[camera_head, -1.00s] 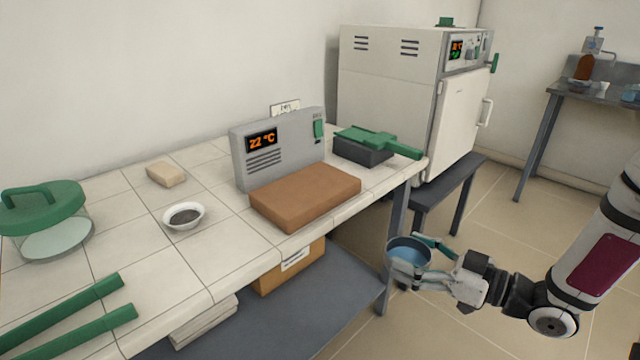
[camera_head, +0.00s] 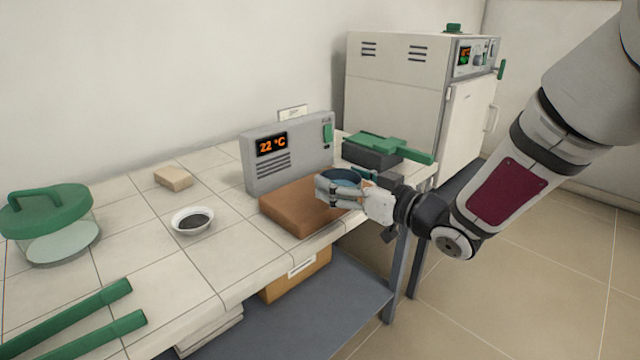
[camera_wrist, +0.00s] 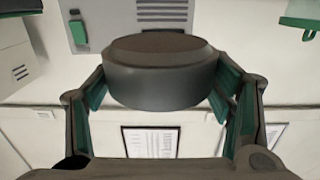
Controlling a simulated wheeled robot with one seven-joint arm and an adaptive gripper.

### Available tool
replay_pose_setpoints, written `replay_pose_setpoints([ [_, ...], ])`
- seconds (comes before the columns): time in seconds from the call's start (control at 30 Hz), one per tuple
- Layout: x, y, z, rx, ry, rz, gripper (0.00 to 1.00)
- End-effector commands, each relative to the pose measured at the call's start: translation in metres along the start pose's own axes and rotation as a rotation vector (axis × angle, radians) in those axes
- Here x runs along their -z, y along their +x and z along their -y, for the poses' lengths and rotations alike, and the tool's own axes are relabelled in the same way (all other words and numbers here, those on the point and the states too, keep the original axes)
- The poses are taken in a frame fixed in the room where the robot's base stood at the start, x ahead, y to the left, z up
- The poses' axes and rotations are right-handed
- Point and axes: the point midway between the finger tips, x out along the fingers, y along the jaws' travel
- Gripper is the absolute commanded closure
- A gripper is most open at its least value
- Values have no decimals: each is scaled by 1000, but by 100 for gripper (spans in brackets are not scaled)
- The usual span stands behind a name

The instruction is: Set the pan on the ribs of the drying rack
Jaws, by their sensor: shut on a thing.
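A small round pan (camera_head: 341,176), bluish inside, is held by my gripper (camera_head: 345,188) over the right part of the brown block, in front of the grey 22 °C unit. It looks about level; I cannot tell its gap to the block. In the wrist view the pan (camera_wrist: 160,78) is a dark round body between the two green-padded fingers, which are shut on its sides. My gripper hides part of the pan. I cannot make out a ribbed drying rack in either view.
The grey unit (camera_head: 289,152) stands behind the brown block (camera_head: 290,210). A dark box (camera_head: 370,155) with a green tool (camera_head: 390,146) on it is close on the right. A white dish (camera_head: 193,220) and green-lidded jar (camera_head: 45,215) stand left, with bare tile between.

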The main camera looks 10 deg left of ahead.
Motion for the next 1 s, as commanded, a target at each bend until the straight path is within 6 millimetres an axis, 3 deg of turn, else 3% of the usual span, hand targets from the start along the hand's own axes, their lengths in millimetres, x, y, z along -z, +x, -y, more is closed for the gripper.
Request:
replay_pose_setpoints([
  [0.2, -4, 53, -15, 3, -1, -3, 55],
  [0.4, -4, 87, -26, 2, -1, -2, 55],
  [0.6, -7, 97, -30, 0, 0, 0, 55],
  [0.83, -37, 99, -30, 1, 2, 2, 55],
  [1.0, -39, 98, -30, 1, -1, -1, 55],
])
